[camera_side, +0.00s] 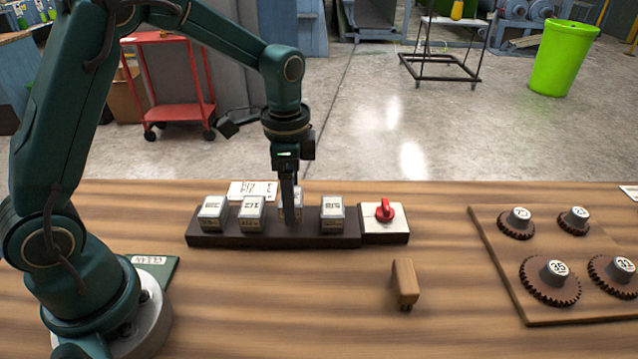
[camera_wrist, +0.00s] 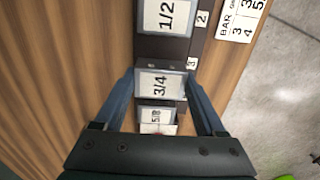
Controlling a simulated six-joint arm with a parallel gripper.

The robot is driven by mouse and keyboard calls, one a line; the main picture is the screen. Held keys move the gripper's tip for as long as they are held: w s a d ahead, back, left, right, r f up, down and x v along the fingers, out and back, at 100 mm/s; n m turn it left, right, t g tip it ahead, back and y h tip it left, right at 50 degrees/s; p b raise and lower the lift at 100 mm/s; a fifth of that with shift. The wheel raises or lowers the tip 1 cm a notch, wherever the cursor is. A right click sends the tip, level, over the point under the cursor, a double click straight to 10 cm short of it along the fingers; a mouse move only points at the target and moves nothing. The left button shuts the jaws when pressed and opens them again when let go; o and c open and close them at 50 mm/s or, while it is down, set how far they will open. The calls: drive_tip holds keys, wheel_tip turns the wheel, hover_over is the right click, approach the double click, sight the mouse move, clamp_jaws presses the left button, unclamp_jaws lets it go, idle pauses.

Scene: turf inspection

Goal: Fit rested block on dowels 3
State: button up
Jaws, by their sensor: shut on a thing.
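A block marked 3/4 (camera_wrist: 158,88) is between the two fingers of my gripper (camera_wrist: 161,78) in the wrist view. It is at the place tagged 3 on a dark rack (camera_side: 220,241). In the side view this block (camera_side: 299,203) is largely hidden behind a finger of my gripper (camera_side: 289,215), and its top looks slightly higher than its neighbours. Two small round marks show beside it in the wrist view; I cannot tell how it sits on its dowels. The block marked 1/2 (camera_side: 251,211), the leftmost block (camera_side: 213,211) and the right block (camera_side: 332,212) stand upright.
A red knob (camera_side: 384,210) on a pale plate adjoins the rack's right end. A label card (camera_side: 253,190) stands behind the rack. A small wooden piece (camera_side: 405,280) is in front. A board (camera_side: 510,285) with several gears is at the right. The front middle of the table is clear.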

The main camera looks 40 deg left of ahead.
drive_tip(key=shift+f, duration=1.05)
drive_tip(key=o, duration=1.5)
drive_tip(key=shift+r, duration=2.55)
drive_tip(key=shift+w+r, duration=0.1)
drive_tip(key=shift+r, duration=0.25)
drive_tip(key=r, duration=0.2)
drive_tip(key=s+r+t, duration=0.1)
drive_tip(key=r+t, duration=0.1)
drive_tip(key=r, duration=0.1)
drive_tip(key=shift+s+d+r, duration=0.25)
drive_tip(key=shift+s+r, duration=0.1)
drive_tip(key=s+n+t, duration=0.1)
drive_tip(key=s+n, duration=0.2)
drive_tip(key=s, duration=0.1)
drive_tip(key=s+n+t, duration=0.1)
drive_tip(key=s+n, duration=0.2)
drive_tip(key=s, duration=0.1)
drive_tip(key=s+r+n+t, duration=0.1)
drive_tip(key=s+n, duration=0.2)
drive_tip(key=s, duration=0.2)
drive_tip(key=shift+d+t, duration=0.3)
drive_tip(key=shift+d, duration=0.1)
